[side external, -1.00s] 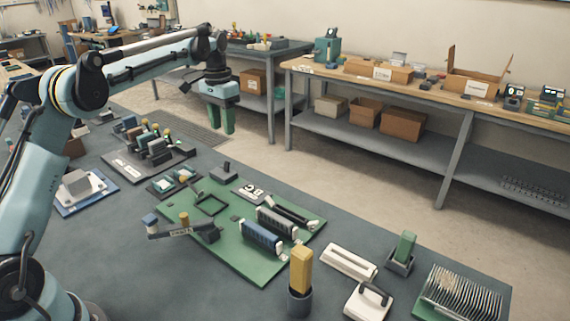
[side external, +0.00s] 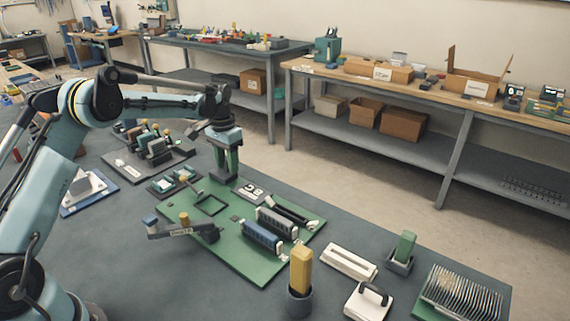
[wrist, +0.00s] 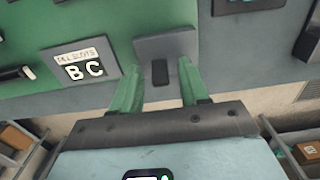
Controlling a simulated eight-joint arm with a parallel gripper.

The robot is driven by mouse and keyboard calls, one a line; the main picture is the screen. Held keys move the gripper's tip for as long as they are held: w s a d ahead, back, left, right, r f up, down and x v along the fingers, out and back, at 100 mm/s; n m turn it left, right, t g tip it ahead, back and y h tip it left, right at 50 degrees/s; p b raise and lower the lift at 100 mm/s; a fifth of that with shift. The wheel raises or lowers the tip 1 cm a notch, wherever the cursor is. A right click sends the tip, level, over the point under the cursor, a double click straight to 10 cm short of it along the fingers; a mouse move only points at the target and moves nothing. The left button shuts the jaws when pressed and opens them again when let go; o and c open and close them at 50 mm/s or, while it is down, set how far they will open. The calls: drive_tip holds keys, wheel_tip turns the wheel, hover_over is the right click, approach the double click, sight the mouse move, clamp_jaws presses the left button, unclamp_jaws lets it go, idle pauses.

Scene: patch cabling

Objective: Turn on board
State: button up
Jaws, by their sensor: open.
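The green board (side external: 245,255) lies flat on the dark bench, carrying connectors, a lever part and a white label plate. A grey switch block (wrist: 168,45) with a small black lever (wrist: 160,72) sits at the board's far edge in the wrist view. My gripper (side external: 226,170) points down over this block, and its green fingers largely hide the block in the side view. In the wrist view my gripper (wrist: 162,82) is open, with one finger on each side of the black lever. I cannot tell whether either finger touches it.
A label plate marked "BC" (wrist: 82,66) lies beside the switch. A blue-grey connector (side external: 262,236) and a yellow-topped post (side external: 300,270) stand nearer the camera. A rack of several components (side external: 150,145) is left of the gripper. Open floor lies beyond the bench edge.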

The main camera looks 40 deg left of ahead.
clamp_jaws()
idle(0.3)
drive_tip(key=shift+s+t, duration=0.25)
drive_tip(key=shift+t, duration=0.55)
unclamp_jaws()
drive_tip(key=shift+r, duration=0.2)
